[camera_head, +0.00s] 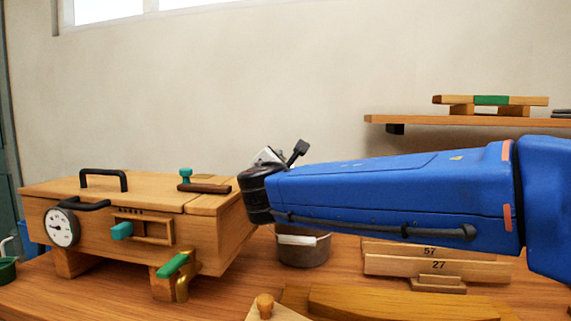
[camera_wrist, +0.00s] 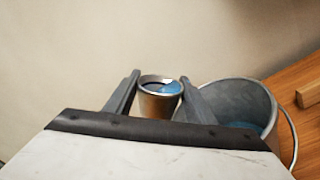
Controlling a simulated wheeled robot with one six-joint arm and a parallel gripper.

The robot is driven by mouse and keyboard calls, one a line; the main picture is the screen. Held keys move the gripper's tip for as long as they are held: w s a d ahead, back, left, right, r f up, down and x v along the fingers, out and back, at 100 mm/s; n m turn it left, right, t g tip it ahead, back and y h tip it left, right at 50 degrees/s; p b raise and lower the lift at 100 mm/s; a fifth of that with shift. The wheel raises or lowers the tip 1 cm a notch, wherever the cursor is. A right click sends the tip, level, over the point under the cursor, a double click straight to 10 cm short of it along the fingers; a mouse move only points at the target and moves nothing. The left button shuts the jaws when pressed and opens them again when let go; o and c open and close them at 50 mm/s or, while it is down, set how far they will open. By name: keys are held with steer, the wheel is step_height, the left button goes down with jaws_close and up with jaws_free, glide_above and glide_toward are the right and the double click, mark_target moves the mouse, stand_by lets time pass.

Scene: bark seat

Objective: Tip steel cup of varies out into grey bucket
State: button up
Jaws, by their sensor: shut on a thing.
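My gripper (camera_wrist: 160,78) is shut on the steel cup (camera_wrist: 157,105), one grey finger on each side of it. The cup's open rim shows in the wrist view, with something blue and dark inside. The grey bucket (camera_wrist: 222,88) stands just right of the cup and the right finger, and blue shows low inside it. In the head view the bucket (camera_head: 303,252) stands on the table below my gripper (camera_head: 283,153), partly covered by my blue arm. The cup cannot be made out there.
A wooden box with a dial (camera_head: 130,225) stands left of the bucket. Numbered wooden blocks (camera_head: 435,265) lie to its right, and wooden boards (camera_head: 400,303) lie in front. A wall shelf (camera_head: 470,121) is at the back right.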

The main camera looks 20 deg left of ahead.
steer(key=m, duration=0.2)
steer(key=d+m, duration=0.1)
steer(key=m, duration=0.1)
steer(key=d+f+m, duration=0.1)
steer(key=m, duration=0.1)
steer(key=shift+w, duration=0.15)
steer(key=m, duration=0.2)
steer(key=d+m, duration=0.1)
steer(key=m, duration=0.3)
steer(key=shift+w+d+f+m, duration=0.1)
steer(key=shift+d+m, duration=0.15)
steer(key=shift+m, duration=0.15)
stand_by(1.2)
